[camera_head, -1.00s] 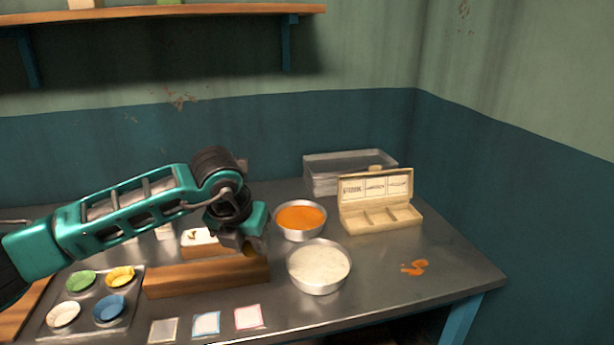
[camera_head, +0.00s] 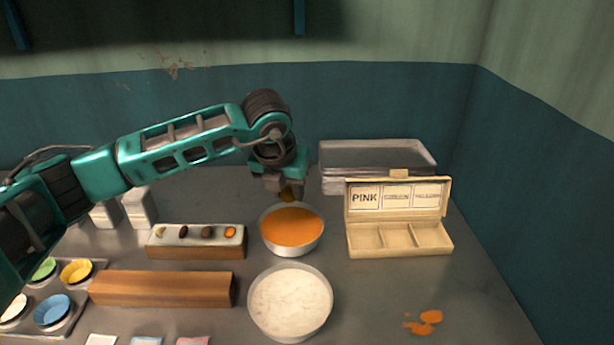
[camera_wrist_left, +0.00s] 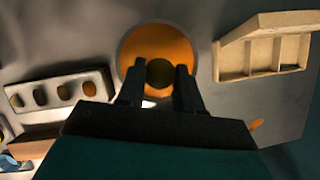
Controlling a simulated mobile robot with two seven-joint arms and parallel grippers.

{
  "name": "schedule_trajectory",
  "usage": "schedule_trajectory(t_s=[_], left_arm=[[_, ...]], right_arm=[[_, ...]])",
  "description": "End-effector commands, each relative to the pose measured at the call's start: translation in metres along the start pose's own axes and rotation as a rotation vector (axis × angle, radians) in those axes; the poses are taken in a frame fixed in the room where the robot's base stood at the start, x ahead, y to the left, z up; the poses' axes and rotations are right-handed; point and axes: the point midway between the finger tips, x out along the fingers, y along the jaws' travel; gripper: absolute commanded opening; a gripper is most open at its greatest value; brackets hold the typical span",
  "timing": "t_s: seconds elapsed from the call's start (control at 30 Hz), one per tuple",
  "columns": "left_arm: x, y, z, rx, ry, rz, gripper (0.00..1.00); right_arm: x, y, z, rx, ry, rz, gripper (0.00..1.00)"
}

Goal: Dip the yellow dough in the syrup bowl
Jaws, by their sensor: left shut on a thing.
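The syrup bowl (camera_head: 291,243) is a round metal bowl of orange liquid, standing in the middle of the table. My left gripper (camera_head: 286,186) is above its far rim, pointing down. It is shut on the dough (camera_head: 288,195), a small lump that looks dark yellow-brown in shadow. In the left wrist view the dough (camera_wrist_left: 160,73) sits between the fingertips (camera_wrist_left: 158,80), with the orange syrup (camera_wrist_left: 137,55) behind it. The dough appears above the syrup surface, apart from it. My right gripper is not in view.
A bowl of white contents (camera_head: 290,303) stands in front of the syrup bowl. An open compartment box (camera_head: 399,236) labelled PINK is at right, with a clear container (camera_head: 376,165) behind. A tray of small lumps (camera_head: 196,242) and a wooden block (camera_head: 163,289) are left. Orange spills (camera_head: 425,322) lie front right.

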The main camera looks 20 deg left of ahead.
Motion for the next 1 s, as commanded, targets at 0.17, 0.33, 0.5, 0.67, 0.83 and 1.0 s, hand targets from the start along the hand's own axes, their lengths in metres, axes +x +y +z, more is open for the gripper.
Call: schedule_trajectory(t_s=[0.17, 0.33, 0.5, 0.67, 0.83, 1.0], left_arm=[[0.001, 0.000, -0.001, 0.000, 0.000, 0.000, 0.07], [0.007, 0.000, -0.003, 0.000, 0.001, 0.001, 0.06], [0.017, 0.001, -0.007, 0.000, 0.002, 0.002, 0.06], [0.029, 0.000, -0.012, -0.001, 0.001, 0.001, 0.06], [0.041, 0.001, -0.018, -0.001, 0.002, 0.001, 0.06], [0.056, 0.000, -0.023, -0.001, 0.000, 0.000, 0.06]], right_arm=[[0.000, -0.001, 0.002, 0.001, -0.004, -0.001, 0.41], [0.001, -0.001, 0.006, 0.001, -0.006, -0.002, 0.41], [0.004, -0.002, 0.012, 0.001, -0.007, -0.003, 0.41], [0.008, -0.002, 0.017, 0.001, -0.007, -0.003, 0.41], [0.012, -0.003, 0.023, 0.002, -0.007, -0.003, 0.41], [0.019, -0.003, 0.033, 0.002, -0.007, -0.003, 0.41]])
